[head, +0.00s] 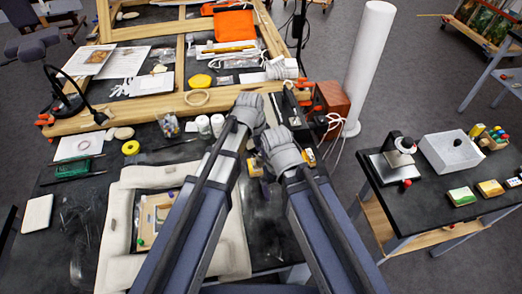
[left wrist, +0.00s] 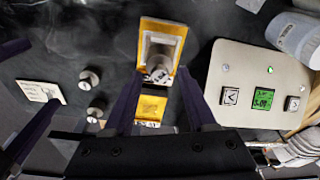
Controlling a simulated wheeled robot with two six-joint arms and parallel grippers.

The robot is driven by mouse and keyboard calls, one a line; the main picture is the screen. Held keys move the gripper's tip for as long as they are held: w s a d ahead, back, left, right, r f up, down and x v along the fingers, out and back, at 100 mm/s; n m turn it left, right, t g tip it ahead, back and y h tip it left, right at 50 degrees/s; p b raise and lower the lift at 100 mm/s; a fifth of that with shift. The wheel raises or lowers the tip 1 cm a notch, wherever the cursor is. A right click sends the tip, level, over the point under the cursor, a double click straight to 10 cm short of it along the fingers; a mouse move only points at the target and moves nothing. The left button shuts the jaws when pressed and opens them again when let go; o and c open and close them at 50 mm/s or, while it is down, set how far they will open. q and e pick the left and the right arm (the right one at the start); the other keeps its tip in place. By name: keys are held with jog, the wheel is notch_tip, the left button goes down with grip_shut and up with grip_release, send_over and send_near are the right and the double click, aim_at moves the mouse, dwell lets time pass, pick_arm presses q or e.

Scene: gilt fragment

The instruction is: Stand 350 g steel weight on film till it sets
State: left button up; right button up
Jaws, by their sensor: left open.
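In the left wrist view, a small grey cylindrical weight (left wrist: 161,50) stands on a yellow-edged piece (left wrist: 149,29). No marking on the weight is legible, and I cannot make out the film under it. My left gripper (left wrist: 162,76) is open, its two fingertips at either side of the near edge of that piece, close to the weight. Two smaller knobbed weights (left wrist: 90,78) (left wrist: 97,109) stand to the left on the dark top. In the head view my right gripper (head: 281,152) is beside the left one; its fingers are hidden by its wrist.
A pale panel (left wrist: 233,70) with a green display and buttons is right of the yellow piece, with a white jar (left wrist: 292,32) behind it. A small card (left wrist: 40,92) lies left. A cushioned tray (head: 118,217) and a wooden frame (head: 165,107) crowd the bench.

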pick_arm(q)
jog(key=shift+r, duration=0.15)
pick_arm(e)
jog(key=shift+r, duration=0.15)
pick_arm(q)
jog(key=o, duration=0.6)
jog(key=shift+c, duration=0.2)
notch_tip(320, 180, up, 5)
jog(key=p, duration=0.5)
jog(key=shift+r, duration=0.1)
pick_arm(e)
notch_tip(320, 180, up, 5)
pick_arm(q)
jog(key=shift+f, duration=0.25)
notch_tip(320, 180, down, 6)
jog(key=b, duration=0.6)
jog(key=shift+r, duration=0.2)
pick_arm(e)
notch_tip(320, 180, down, 6)
jog(key=shift+r, duration=0.1)
